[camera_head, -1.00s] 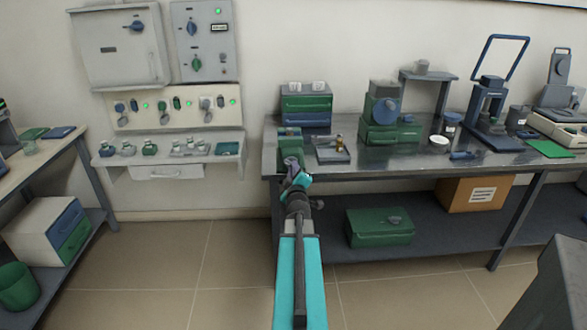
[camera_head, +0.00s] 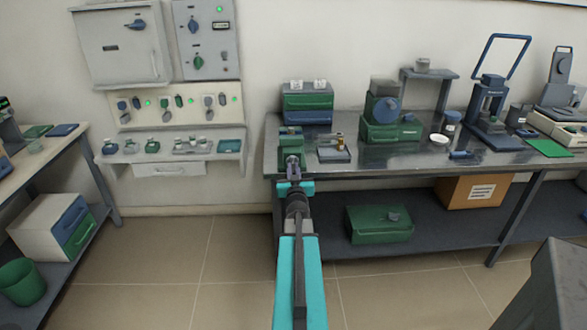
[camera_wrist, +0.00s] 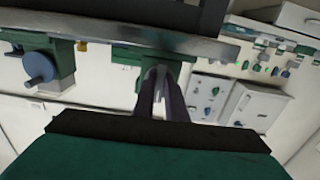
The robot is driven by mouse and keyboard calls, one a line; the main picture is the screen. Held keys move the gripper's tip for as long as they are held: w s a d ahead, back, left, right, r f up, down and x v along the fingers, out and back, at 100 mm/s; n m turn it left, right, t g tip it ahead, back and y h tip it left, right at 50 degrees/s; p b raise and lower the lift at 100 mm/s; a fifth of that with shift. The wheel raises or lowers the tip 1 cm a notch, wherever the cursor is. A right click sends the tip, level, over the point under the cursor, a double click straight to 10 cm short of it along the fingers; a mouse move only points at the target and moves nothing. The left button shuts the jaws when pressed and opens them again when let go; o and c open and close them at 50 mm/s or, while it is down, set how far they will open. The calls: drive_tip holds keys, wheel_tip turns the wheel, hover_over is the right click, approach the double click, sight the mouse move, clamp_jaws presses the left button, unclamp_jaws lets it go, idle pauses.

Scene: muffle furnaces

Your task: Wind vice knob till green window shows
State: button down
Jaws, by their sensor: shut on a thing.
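A green vice (camera_head: 291,142) sits at the left front corner of the metal bench. It also shows in the wrist view (camera_wrist: 133,56), which looks upside down. My gripper (camera_head: 293,161) is at the front of the vice, and its two dark fingers (camera_wrist: 160,76) reach up to it in the wrist view. The fingers are shut on the vice knob, a small grey piece that is mostly hidden between them. No window on the vice can be made out at this size.
The metal bench (camera_head: 405,160) carries a small tray (camera_head: 334,155) right of the vice, a drawer box (camera_head: 307,104) behind and a green machine (camera_head: 390,122) further right. A control panel shelf (camera_head: 175,148) is on the wall at left. The floor between is clear.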

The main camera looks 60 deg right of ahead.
drive_tip(key=m+p, duration=0.1)
drive_tip(key=m, duration=0.3)
drive_tip(key=shift+r+m, duration=0.15)
drive_tip(key=shift+m, duration=0.15)
drive_tip(key=m+p, duration=0.1)
drive_tip(key=m, duration=0.3)
drive_tip(key=shift+w, duration=0.1)
drive_tip(key=c, duration=1.8)
unclamp_jaws()
drive_tip(key=shift+a, duration=0.15)
drive_tip(key=p+v, duration=1.3)
drive_tip(key=shift+a, duration=0.25)
